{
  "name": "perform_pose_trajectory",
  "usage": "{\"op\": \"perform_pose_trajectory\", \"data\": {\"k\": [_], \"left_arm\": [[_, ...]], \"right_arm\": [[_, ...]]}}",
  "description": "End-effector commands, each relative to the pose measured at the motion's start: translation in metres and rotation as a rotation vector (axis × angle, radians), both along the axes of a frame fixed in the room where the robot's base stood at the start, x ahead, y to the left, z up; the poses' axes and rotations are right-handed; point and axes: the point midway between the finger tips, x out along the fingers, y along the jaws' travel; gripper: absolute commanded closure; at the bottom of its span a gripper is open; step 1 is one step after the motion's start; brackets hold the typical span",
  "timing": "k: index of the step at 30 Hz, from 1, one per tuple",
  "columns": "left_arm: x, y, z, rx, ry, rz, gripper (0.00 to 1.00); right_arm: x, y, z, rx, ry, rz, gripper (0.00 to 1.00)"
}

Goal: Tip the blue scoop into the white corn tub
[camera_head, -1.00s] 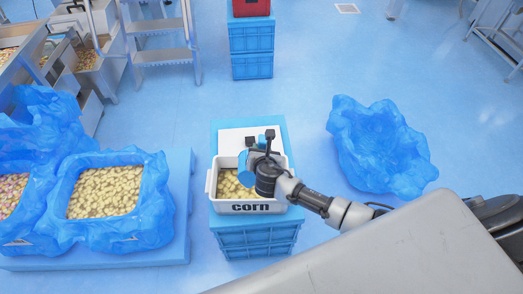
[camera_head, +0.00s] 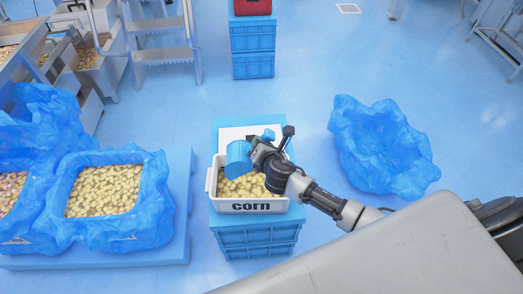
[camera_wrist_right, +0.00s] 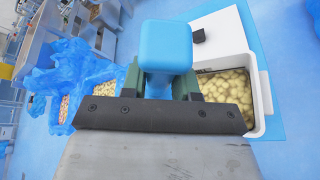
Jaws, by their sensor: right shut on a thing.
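The white corn tub (camera_head: 213,186) stands on a stack of blue crates, with pale yellow snack pieces inside. In the right wrist view the tub (camera_wrist_right: 262,88) is on the right side. The blue scoop (camera_head: 238,159) is over the tub's left part, with its round cup tilted to the side. My right gripper (camera_head: 262,150) is shut on the scoop's handle (camera_wrist_right: 166,46), above the tub. The inside of the scoop's cup is not visible, so I cannot tell what it holds. My left gripper is not in view.
A blue-lined bin (camera_head: 150,215) full of pale snacks stands at left, with another beside it holding pinkish ones. A blue bag-lined container (camera_head: 380,150) stands at right. Blue crates (camera_head: 252,50) with a red box on top are at the back. Floor between them is clear.

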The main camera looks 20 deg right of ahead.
Motion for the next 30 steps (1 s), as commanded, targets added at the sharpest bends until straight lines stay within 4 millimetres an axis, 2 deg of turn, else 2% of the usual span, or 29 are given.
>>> {"op": "perform_pose_trajectory", "data": {"k": [1,13,18,30], "left_arm": [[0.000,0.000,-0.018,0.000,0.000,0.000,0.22],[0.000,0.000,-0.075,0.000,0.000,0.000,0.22],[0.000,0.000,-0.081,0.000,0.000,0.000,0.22],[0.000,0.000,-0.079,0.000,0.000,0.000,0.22]], "right_arm": [[-0.001,0.000,-0.006,0.091,-0.036,0.001,0.94],[-0.001,0.000,0.020,0.597,-0.228,0.001,0.94],[0.000,0.001,0.030,0.680,-0.260,0.001,0.94],[0.000,0.001,0.032,0.681,-0.260,0.001,0.94]]}}
